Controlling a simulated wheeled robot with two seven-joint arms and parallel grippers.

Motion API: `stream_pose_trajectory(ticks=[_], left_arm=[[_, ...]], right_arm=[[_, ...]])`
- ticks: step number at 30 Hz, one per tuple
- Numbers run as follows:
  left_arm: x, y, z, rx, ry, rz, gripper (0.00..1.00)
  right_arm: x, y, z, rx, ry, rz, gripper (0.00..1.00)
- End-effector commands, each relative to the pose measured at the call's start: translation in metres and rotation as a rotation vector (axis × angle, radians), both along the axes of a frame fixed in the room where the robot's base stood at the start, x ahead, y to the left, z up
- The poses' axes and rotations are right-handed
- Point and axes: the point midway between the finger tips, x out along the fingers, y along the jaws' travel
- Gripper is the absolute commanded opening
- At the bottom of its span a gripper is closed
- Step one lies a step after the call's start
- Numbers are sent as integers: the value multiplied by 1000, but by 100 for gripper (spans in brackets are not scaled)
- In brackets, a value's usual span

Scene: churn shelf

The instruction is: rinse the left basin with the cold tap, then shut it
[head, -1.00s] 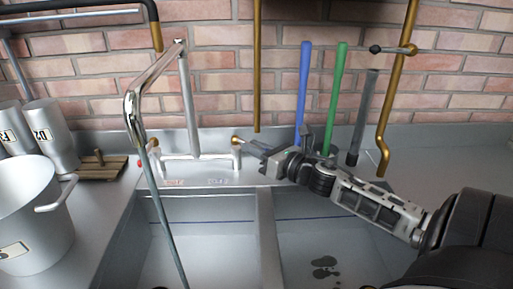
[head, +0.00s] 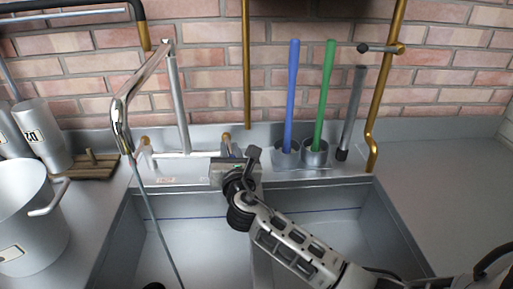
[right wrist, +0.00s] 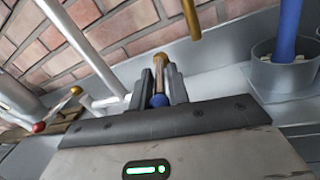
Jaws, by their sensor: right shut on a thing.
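The chrome mixer tap (head: 122,110) stands behind the left basin (head: 205,245), its spout over that basin. A thin grey-blue line, seemingly water, runs from the spout down into the basin. The cold tap handle (right wrist: 158,78), brass-ended with a blue tip, sits between the fingers of my right gripper (right wrist: 160,92) in the right wrist view. In the head view my right gripper (head: 228,168) is at the handle, partly hiding it; the brass end shows above. It is shut on the handle. The hot handle (right wrist: 40,126) with a red tip is apart, to the left. My left gripper is out of view.
A blue-handled tool (head: 291,95) and a green-handled tool (head: 324,95) stand in holders right of the tap. A brass pipe (head: 246,70) hangs close above my right gripper. A large pot (head: 30,225) stands left. The right counter (head: 445,180) is clear.

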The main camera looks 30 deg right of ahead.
Motion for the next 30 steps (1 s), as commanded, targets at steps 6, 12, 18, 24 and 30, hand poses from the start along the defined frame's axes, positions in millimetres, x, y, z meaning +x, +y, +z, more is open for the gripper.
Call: stream_pose_trajectory(ticks=[6,12,18,24,30], left_arm=[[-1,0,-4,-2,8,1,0],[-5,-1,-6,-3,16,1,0],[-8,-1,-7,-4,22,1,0],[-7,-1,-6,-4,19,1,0],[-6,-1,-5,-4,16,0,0]], right_arm=[[4,15,-1,3,0,-94,0],[5,17,-1,2,1,-147,0],[5,17,-1,1,0,-163,0],[5,17,-1,1,1,-163,0],[5,17,-1,1,1,-162,32]])
